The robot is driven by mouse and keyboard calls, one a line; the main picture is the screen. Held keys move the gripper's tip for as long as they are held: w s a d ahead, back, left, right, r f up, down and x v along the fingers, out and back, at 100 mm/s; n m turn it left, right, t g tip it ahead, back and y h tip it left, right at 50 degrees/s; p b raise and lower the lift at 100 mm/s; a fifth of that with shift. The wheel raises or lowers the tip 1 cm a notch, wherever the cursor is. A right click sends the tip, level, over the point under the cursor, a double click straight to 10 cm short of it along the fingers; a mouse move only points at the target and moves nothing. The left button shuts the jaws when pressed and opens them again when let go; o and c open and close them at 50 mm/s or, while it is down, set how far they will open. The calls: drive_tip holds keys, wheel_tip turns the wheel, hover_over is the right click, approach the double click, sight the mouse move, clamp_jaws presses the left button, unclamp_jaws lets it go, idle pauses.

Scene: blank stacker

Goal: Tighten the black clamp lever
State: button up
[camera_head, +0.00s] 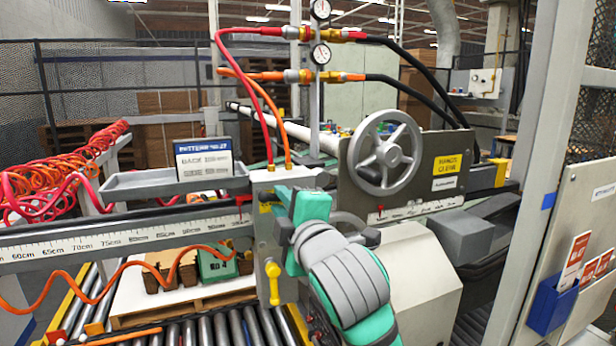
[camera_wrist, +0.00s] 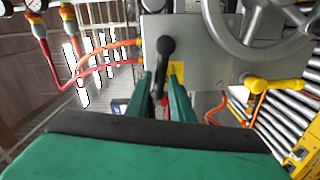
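The black clamp lever (camera_wrist: 163,68) is in the wrist view, with its round pivot end on a grey plate and its arm hanging down, slightly tilted. My gripper (camera_wrist: 160,82) has its two green fingers parted, one on each side of the lever's lower part. I cannot tell whether either finger touches it. In the head view my green and grey arm reaches the grey carriage plate (camera_head: 266,232) and hides the lever. The carriage sits on the rail with a centimetre scale (camera_head: 120,238).
A yellow handle (camera_head: 272,270) sticks out low on the carriage; it also shows in the wrist view (camera_wrist: 275,85). A grey handwheel (camera_head: 384,152) is to the right. Red and orange hoses (camera_head: 262,100) run into the carriage top. Rollers (camera_head: 210,328) lie below.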

drive_tip(key=m, duration=0.1)
drive_tip(key=w+r+m, duration=0.1)
drive_tip(key=m, duration=0.1)
drive_tip(key=r+m, duration=0.1)
drive_tip(key=shift+w, duration=0.35)
drive_tip(key=m, duration=0.2)
drive_tip(key=d+r+m, duration=0.1)
drive_tip(key=shift+w+m, duration=0.15)
drive_tip(key=shift+m, duration=0.25)
drive_tip(key=m, duration=0.2)
drive_tip(key=d+m, duration=0.1)
drive_tip(key=d+r+m, duration=0.1)
drive_tip(key=m, duration=0.1)
drive_tip(key=shift+w+d+r+m, duration=0.1)
drive_tip(key=shift+w+d+m, duration=0.05)
drive_tip(key=shift+w+m, duration=0.2)
drive_tip(key=d+m, duration=0.1)
drive_tip(key=m, duration=0.2)
drive_tip(key=shift+w+d, duration=0.2)
drive_tip(key=v, duration=0.9)
